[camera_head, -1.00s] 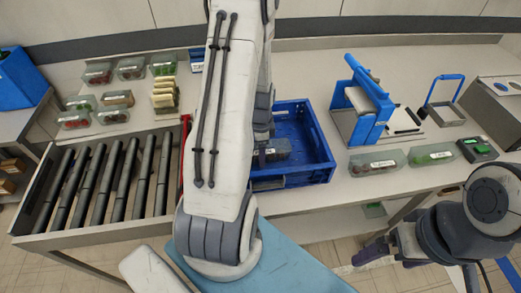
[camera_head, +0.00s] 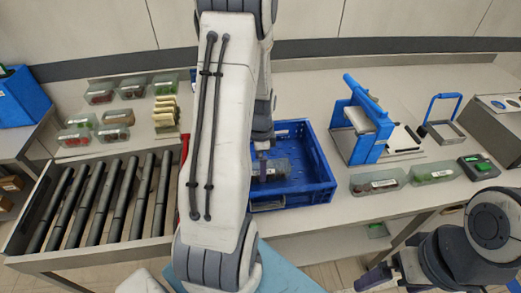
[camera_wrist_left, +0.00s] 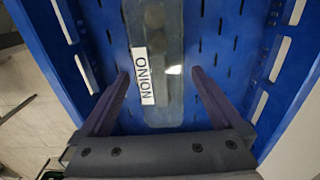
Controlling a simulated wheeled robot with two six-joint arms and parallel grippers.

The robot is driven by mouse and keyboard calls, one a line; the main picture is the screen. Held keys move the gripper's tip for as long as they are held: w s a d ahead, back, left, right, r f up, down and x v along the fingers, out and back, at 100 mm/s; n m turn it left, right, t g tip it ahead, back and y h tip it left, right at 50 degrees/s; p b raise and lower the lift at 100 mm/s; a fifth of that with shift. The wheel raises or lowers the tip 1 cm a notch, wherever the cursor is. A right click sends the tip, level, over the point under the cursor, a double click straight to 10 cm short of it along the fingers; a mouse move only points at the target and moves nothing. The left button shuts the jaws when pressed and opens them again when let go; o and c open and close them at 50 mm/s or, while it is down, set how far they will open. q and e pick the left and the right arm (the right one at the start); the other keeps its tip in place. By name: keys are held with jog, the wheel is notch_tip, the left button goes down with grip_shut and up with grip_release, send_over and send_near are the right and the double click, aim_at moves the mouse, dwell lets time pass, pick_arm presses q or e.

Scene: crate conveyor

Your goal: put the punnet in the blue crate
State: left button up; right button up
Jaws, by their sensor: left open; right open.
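The blue crate (camera_head: 325,172) stands on the bench in the middle of the head view. A clear punnet (camera_head: 272,171) with a dark lower part lies inside it, toward the left side. In the left wrist view the punnet (camera_wrist_left: 172,98) carries a white label reading ONION and lies on the slotted crate floor. My left gripper (camera_wrist_left: 160,73) is open, with one finger to each side of the punnet; contact cannot be told. My left arm hides the crate's left part in the head view. My right gripper (camera_head: 378,276) is open and low in front of the bench, away from the crate.
A roller conveyor (camera_head: 95,205) lies left of the crate. Several filled punnets (camera_head: 117,116) stand behind it. Right of the crate are a blue-framed device (camera_head: 365,125), two punnets (camera_head: 378,182) and a small scale-like device (camera_head: 478,167).

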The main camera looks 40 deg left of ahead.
pick_arm(q)
notch_tip(320, 180, up, 8)
jog(key=shift+b, duration=0.35)
jog(key=shift+f, duration=0.15)
notch_tip(320, 180, down, 12)
jog(key=shift+f+p, duration=0.15)
jog(key=shift+p, duration=0.6)
jog(key=shift+w+r, duration=0.1)
jog(key=shift+r, duration=1.15)
